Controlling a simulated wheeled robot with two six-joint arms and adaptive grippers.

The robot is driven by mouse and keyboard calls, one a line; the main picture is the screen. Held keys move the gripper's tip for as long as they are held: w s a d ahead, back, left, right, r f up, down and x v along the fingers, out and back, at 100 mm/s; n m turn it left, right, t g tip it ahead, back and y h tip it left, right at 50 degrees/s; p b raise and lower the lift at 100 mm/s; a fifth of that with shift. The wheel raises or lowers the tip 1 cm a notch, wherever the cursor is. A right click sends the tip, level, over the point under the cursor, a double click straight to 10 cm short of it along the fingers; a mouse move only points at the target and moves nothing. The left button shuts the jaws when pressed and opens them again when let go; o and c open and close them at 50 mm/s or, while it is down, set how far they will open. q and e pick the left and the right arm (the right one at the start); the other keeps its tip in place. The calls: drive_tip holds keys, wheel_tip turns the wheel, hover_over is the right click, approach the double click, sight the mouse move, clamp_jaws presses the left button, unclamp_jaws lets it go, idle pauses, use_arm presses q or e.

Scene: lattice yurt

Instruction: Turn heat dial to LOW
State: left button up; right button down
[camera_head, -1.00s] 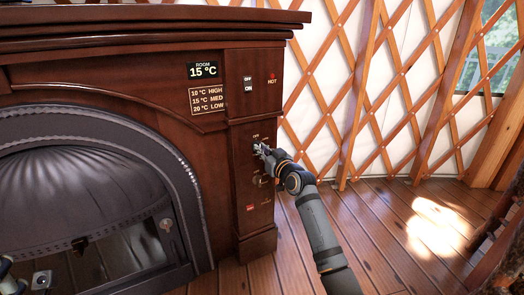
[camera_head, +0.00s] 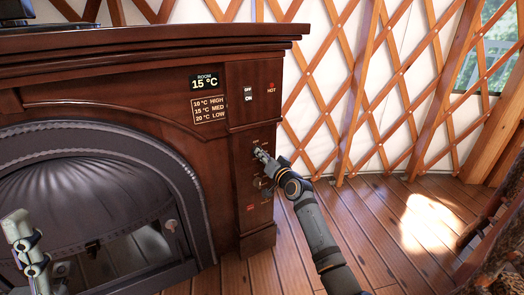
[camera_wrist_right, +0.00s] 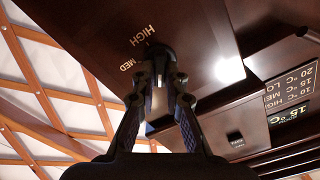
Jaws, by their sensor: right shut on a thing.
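The heat dial (camera_wrist_right: 158,52) is a small dark knob on the wooden control panel (camera_head: 245,140) of the fireplace. The labels HIGH and MED show beside it in the right wrist view; I see no LOW label there, and the dial's pointer cannot be made out. My right gripper (camera_head: 261,154) is at the panel, its fingers closed around the dial; it also shows in the right wrist view (camera_wrist_right: 160,75). In the head view the gripper mostly hides the dial.
A room display (camera_head: 204,82) reads 15 °C. The sign (camera_head: 209,109) under it lists 10 °C HIGH, 15 °C MED, 20 °C LOW. An OFF/ON switch (camera_head: 248,94) and a red HOT light (camera_head: 271,87) sit above the dial.

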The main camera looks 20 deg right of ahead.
use_arm(q)
drive_tip(key=w+f+n+g+y+p, duration=0.1)
drive_tip(key=w+f+n+g+y, duration=0.2)
drive_tip(key=f, duration=0.6)
drive_tip(key=w+a+f+n+g+y+p, duration=0.1)
drive_tip(key=w+f+n+g+y, duration=0.3)
drive_tip(key=w+f, duration=0.5)
drive_tip(key=shift+w+g+y, duration=0.6)
drive_tip(key=shift+g+y, duration=0.5)
drive_tip(key=shift+y, duration=0.7)
use_arm(e)
drive_tip(key=shift+f+m, duration=0.15)
drive_tip(key=shift+m, duration=2.35)
use_arm(q)
drive_tip(key=shift+f, duration=0.1)
use_arm(e)
drive_tip(key=c, duration=1.4)
unclamp_jaws()
drive_tip(key=shift+d, duration=0.1)
drive_tip(key=s+d, duration=0.2)
drive_tip(key=s, duration=0.9)
drive_tip(key=shift+s, duration=0.4)
